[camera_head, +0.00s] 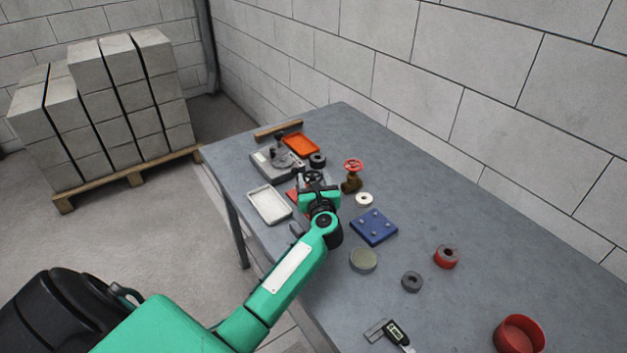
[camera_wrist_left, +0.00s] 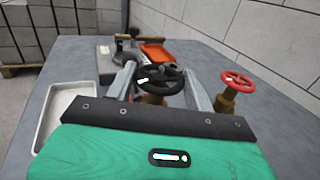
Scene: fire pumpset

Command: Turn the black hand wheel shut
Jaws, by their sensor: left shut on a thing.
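The black hand wheel (camera_wrist_left: 160,79) sits on a brass valve between my left gripper's two fingers in the left wrist view. In the head view the wheel (camera_head: 313,176) shows just beyond the green gripper body. My left gripper (camera_wrist_left: 160,88) is shut on the wheel, one finger on each side of its rim. The lower part of the valve is mostly hidden behind the gripper body. A second valve with a red hand wheel (camera_head: 352,166) stands to the right, apart from my gripper; it also shows in the left wrist view (camera_wrist_left: 238,80). My right gripper is in neither view.
A white tray (camera_head: 251,205) lies left of the gripper. An orange tray (camera_head: 299,141) and a grey device lie behind. A blue plate (camera_head: 374,232), rings, a caliper (camera_head: 394,334) and a red bowl (camera_head: 501,337) are nearer. The table's right side is mostly clear.

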